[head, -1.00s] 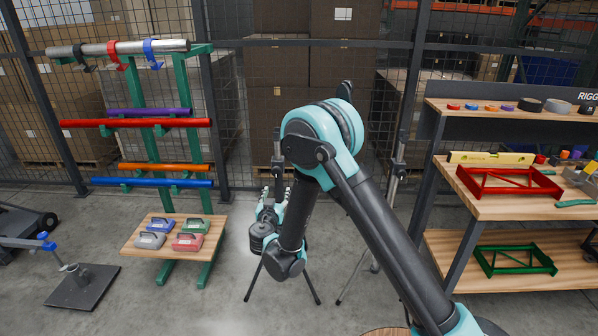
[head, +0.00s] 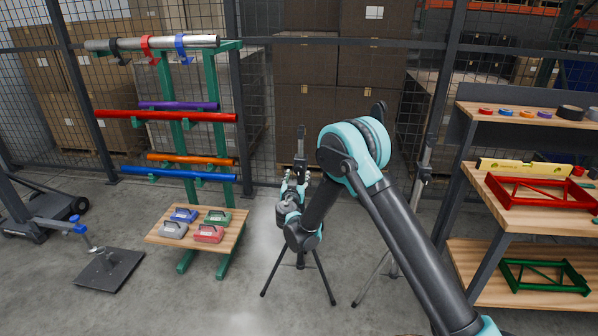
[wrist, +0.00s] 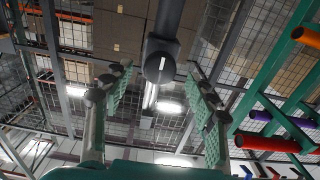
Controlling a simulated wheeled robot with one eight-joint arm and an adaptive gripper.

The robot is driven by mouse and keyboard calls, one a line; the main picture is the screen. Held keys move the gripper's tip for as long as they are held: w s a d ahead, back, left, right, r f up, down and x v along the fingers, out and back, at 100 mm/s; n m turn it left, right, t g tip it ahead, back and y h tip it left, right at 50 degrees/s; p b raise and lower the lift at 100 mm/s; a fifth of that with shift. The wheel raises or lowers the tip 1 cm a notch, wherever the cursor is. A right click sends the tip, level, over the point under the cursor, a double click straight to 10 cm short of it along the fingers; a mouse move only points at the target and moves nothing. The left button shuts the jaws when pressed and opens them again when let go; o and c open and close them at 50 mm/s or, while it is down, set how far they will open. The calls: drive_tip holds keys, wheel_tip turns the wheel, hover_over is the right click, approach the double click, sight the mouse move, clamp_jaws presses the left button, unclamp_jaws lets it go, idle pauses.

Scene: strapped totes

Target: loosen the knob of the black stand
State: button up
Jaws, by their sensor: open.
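The black stand (head: 301,147) is a tripod at the middle of the head view, in front of the mesh fence. Its upper post and spread legs show, but my arm hides its middle. In the wrist view, its round black knob (wrist: 160,67) with a pale stripe sits on the post, which has a dark part and a silver part. My gripper (head: 292,184) is beside the post at knob height. In the wrist view, its two green-padded fingers (wrist: 158,78) are spread wide, with the knob appearing between their tips. Contact with the knob is not visible.
A second tripod with a grey post (head: 422,165) stands to the right, behind my arm. A green rack (head: 190,125) with coloured tubes and a low wooden shelf is at left. A wooden workbench (head: 530,215) is at right. Bare floor lies between.

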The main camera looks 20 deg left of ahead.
sight(299, 172)
drive_tip(key=shift+x, duration=2.3)
drive_tip(key=c, duration=1.2)
